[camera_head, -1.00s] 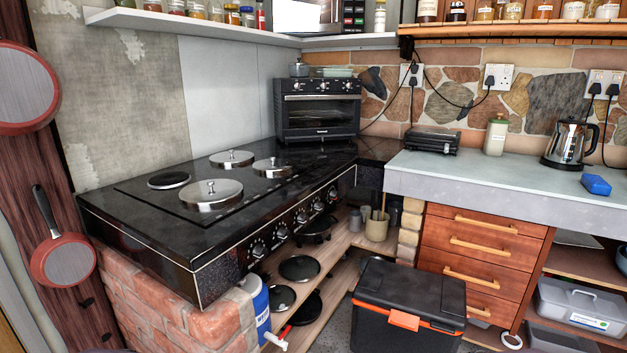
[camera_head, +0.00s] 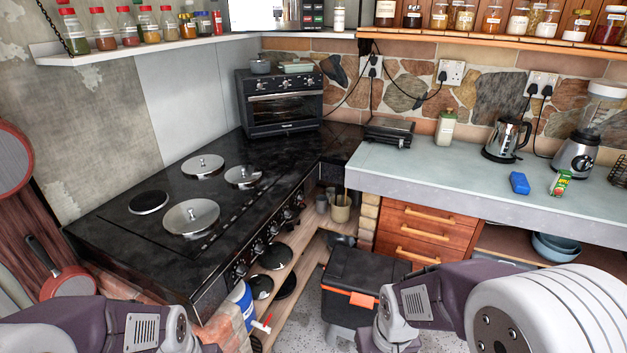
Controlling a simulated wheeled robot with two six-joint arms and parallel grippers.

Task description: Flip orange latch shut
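The orange latch (camera_head: 363,299) is on the upper front edge of a black lidded box (camera_head: 358,272) that stands on the floor. The box is below the counter, just right of the low wooden shelf. The lid looks down on the box; whether the latch is flipped up or down is too small to tell. My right arm comes in from the right and covers the box's lower right part. My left arm shows at the bottom left. Neither gripper is in view.
The black stove top (camera_head: 105,222) and brick plinth (camera_head: 218,330) stand left of the box. The grey counter (camera_head: 420,176) with wooden drawers (camera_head: 415,222) stands behind and to its right. A blue and white container (camera_head: 243,302) with a red tap is left. Little bare floor (camera_head: 312,325) shows.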

